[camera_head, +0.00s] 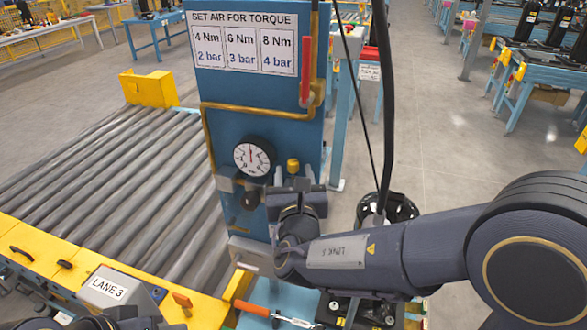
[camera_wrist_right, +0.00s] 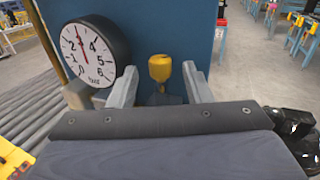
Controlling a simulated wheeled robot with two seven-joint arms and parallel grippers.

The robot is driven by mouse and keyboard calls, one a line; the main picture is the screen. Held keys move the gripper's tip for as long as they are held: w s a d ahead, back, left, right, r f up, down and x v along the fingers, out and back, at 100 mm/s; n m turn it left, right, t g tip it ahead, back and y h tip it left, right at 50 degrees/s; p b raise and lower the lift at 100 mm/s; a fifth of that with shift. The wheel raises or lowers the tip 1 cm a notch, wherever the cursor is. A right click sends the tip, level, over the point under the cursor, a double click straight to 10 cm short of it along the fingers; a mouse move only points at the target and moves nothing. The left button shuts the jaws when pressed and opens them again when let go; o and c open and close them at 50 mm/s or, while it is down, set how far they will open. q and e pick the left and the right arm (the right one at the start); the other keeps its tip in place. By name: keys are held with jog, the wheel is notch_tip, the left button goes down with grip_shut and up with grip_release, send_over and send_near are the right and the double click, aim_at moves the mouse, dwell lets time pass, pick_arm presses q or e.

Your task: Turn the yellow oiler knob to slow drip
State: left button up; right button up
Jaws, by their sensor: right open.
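The yellow oiler knob (camera_head: 293,165) sits on the front of the blue panel (camera_head: 232,97), right of the pressure gauge (camera_head: 254,157). In the right wrist view the knob (camera_wrist_right: 160,68) is upright on a dark fitting, between and just beyond the two grey fingers. My right gripper (camera_head: 295,180) is open in front of the panel, with its fingers (camera_wrist_right: 160,84) on either side of the knob's line. I see no contact with the knob. The gauge (camera_wrist_right: 94,52) needle points near 3. My left gripper is not in view.
A dark round knob (camera_head: 250,200) is below the gauge. A red-handled valve (camera_head: 306,72) and brass pipe run along the panel. The roller conveyor (camera_head: 120,185) lies left. An orange-handled tool (camera_head: 252,309) lies below.

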jog(key=shift+w, duration=0.7)
grip_shut()
jog(key=shift+a+m+h, duration=0.15)
jog(key=shift+m+h, duration=0.15)
jog(key=shift+h, duration=0.2)
jog(key=c, duration=1)
grip_release()
jog(key=m+h, duration=0.1)
jog(key=h, duration=0.1)
jog(key=m+h, duration=0.1)
jog(key=shift+a+h, duration=0.3)
jog(key=shift+h, duration=0.1)
jog(key=shift+w+a+m+g+h+p, duration=0.15)
jog(key=shift+m+g+h+p, duration=0.65)
jog(key=shift+m+h, duration=1)
jog(key=shift+h, duration=0.4)
